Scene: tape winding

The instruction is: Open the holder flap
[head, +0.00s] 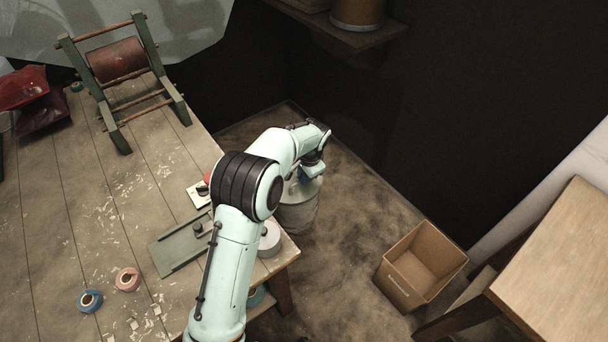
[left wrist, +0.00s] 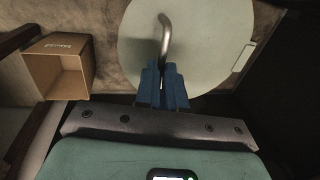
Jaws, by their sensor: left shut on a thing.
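A round pale lid (left wrist: 215,40) with a bent metal handle (left wrist: 166,32) fills the upper part of the left wrist view. My left gripper (left wrist: 163,75) has its blue fingers shut on the lower end of this handle. In the head view the left arm reaches over the table's right edge, and the left gripper (head: 306,174) is at the top of a grey drum-like container (head: 298,215), partly hidden by the arm. I cannot tell whether the lid is raised off the container. No part is clearly recognisable as a holder flap. My right gripper is out of view.
The wooden table (head: 60,215) carries a green plate (head: 180,247), a white tape roll (head: 269,240), a blue roll (head: 90,300), a pink roll (head: 128,279) and a wooden winding frame (head: 122,70). An open cardboard box (head: 405,282) stands on the floor at right.

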